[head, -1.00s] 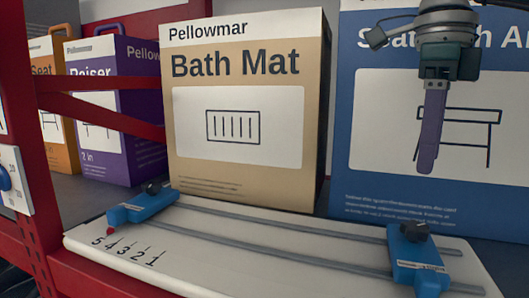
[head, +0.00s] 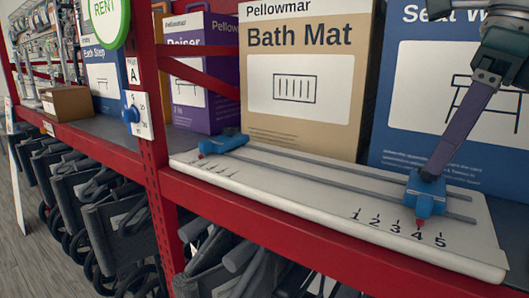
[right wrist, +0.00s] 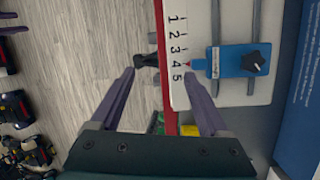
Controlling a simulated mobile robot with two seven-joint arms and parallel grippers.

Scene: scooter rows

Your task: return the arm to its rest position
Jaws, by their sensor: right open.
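My right gripper (head: 437,163) comes in from the upper right of the head view, with one purple finger pointing down in front of the right blue slider (head: 426,195). In the right wrist view my right gripper (right wrist: 160,76) has both fingers spread with nothing between them. One fingertip is close to the slider's red pointer; I cannot tell whether they touch. In that view the blue slider (right wrist: 236,61) has its pointer at 4. My left gripper is not in view.
The white scale board (head: 300,185) lies on the red-edged shelf, with another blue slider (head: 222,142) at its left end. Bath Mat box (head: 305,80) and a blue box (head: 400,150) stand behind. Folded wheeled frames (head: 120,225) fill the space below.

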